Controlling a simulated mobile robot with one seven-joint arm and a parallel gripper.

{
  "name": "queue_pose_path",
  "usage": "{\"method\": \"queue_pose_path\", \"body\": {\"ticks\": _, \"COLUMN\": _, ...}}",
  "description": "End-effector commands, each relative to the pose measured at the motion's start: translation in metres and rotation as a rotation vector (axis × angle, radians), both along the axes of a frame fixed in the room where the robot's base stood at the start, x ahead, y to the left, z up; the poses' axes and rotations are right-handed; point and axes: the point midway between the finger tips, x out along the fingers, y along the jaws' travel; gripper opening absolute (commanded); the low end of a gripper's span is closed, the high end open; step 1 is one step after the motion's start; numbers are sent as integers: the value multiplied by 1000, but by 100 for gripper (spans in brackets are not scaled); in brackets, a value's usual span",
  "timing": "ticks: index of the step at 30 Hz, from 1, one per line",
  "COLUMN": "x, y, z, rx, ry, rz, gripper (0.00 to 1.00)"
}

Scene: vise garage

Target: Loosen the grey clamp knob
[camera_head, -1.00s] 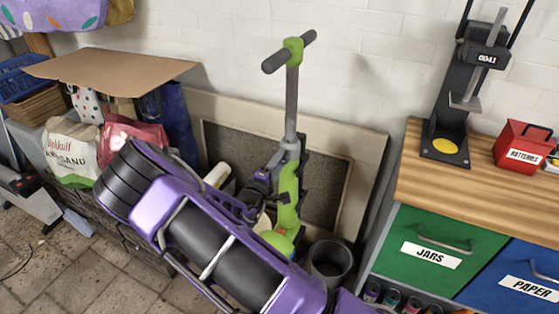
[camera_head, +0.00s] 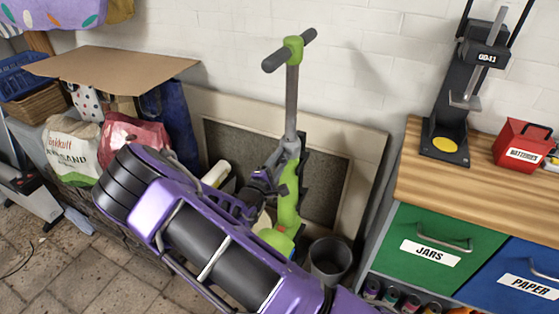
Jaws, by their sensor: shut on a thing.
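A scooter with a green lower body (camera_head: 288,195), a grey stem (camera_head: 291,105) and a green-collared handlebar (camera_head: 292,48) stands upright in the middle of the head view. My gripper (camera_head: 273,168) is at the left side of the scooter, where the grey stem meets the green body. Its fingers are small in view and appear shut on the grey clamp knob there. The knob is mostly covered by the fingers, and I cannot make out its turn angle. My large purple arm link hides the lower part of the scooter.
A dark bin (camera_head: 330,262) stands right of the scooter, and a framed board (camera_head: 345,165) leans behind it. A wooden-topped bench (camera_head: 430,185) with drawers is at the right. Bags (camera_head: 133,140) and a cardboard sheet (camera_head: 115,64) crowd the left.

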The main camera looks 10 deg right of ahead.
Motion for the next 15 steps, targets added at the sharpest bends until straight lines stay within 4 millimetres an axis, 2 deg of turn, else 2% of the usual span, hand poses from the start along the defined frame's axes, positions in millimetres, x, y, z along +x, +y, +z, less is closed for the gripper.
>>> {"method": "queue_pose_path", "body": {"ticks": 1, "x": 0, "y": 0, "z": 0, "rx": -2, "ry": 1, "rz": -1, "gripper": 0}}
{"method": "queue_pose_path", "body": {"ticks": 2, "x": 0, "y": 0, "z": 0, "rx": -2, "ry": 1, "rz": -1, "gripper": 50}}
{"method": "queue_pose_path", "body": {"ticks": 6, "x": 0, "y": 0, "z": 0, "rx": -1, "ry": 0, "rz": -1, "gripper": 75}}
{"method": "queue_pose_path", "body": {"ticks": 15, "x": -1, "y": 0, "z": 0, "rx": 0, "ry": 0, "rz": 0, "gripper": 76}}
